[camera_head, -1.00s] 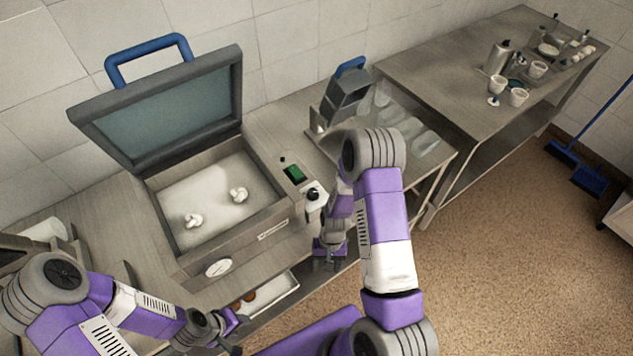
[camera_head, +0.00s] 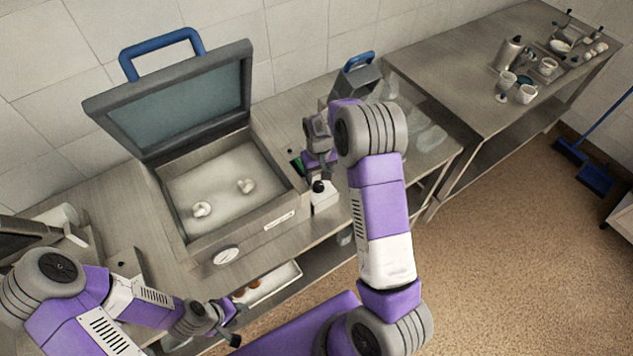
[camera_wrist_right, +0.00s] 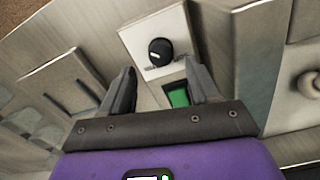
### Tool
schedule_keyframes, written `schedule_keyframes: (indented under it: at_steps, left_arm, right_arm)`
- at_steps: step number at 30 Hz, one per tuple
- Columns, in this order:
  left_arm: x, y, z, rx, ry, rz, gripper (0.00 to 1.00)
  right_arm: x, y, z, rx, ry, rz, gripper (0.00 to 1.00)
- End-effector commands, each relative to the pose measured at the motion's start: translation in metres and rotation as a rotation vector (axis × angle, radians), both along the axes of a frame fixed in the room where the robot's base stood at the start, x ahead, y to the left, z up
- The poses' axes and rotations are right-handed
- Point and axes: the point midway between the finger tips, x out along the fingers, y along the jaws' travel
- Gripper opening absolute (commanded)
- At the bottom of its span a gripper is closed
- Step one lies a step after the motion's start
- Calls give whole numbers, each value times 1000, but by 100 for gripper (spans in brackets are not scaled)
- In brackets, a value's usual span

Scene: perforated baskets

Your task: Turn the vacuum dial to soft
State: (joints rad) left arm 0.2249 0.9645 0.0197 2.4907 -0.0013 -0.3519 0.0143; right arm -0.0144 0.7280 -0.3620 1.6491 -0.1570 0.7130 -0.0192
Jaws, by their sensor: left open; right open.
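The dial is a black knob (camera_head: 318,186) on a white panel (camera_head: 324,200) at the right front of the vacuum machine (camera_head: 240,240). In the right wrist view the knob (camera_wrist_right: 160,51) shows from above, with small marks around it too blurred to read. My right gripper (camera_wrist_right: 160,72) is open, its fingertips on either side of the line to the knob and apart from it. In the head view the right gripper (camera_head: 316,165) hangs just behind and above the knob. My left gripper (camera_head: 232,324) is open and empty, low in front of the counter.
The machine's lid (camera_head: 180,100) stands open, with two pale lumps in its chamber. A green display (camera_wrist_right: 178,97) lies beside the knob. A round gauge (camera_head: 226,255) is on the front. A slicer-like device with a blue handle (camera_head: 358,61) stands behind my right arm.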

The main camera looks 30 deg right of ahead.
Motion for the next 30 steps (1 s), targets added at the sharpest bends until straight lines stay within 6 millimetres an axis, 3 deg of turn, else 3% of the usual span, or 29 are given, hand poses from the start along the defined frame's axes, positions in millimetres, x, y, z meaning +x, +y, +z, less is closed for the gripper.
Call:
schedule_keyframes:
  at_steps: [3,9,20,30]
  left_arm:
    - [0,0,2,0,0,0,43]
    - [0,0,4,0,0,0,43]
    - [0,0,4,0,0,0,43]
    - [0,0,4,0,0,0,43]
  right_arm:
    - [0,1,-21,0,4,0,61]
    - [0,1,-44,1,1,0,61]
    - [0,1,-50,1,0,0,61]
    - [0,1,-50,1,0,0,9]
